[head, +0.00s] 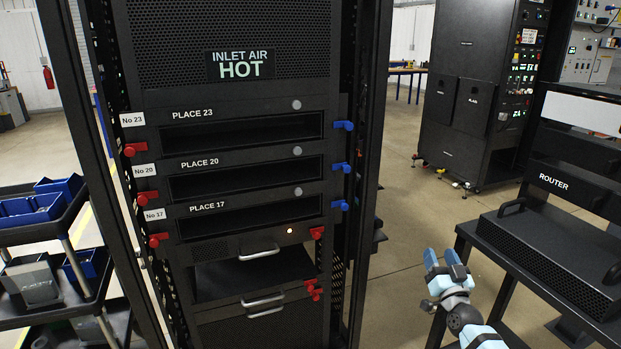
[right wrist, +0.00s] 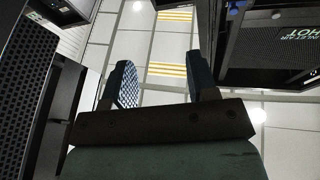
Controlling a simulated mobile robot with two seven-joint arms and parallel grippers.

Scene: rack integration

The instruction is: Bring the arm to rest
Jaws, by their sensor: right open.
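My right gripper (head: 442,259) is low in the right half of the head view, in the gap between the tall black rack (head: 240,60) and the router table. It points up and away from the front edge. In the right wrist view the same gripper (right wrist: 162,76) has its two fingers wide apart, with nothing between them. It touches neither the rack nor the router as far as I can tell. My left gripper and arm are not in view.
The rack has dark slots at PLACE 23 (head: 240,132), PLACE 20 and PLACE 17, with red and blue latches. A black ROUTER unit (head: 550,245) sits on a table at the right. A cart with blue bins (head: 30,208) stands left. Floor behind the gripper is clear.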

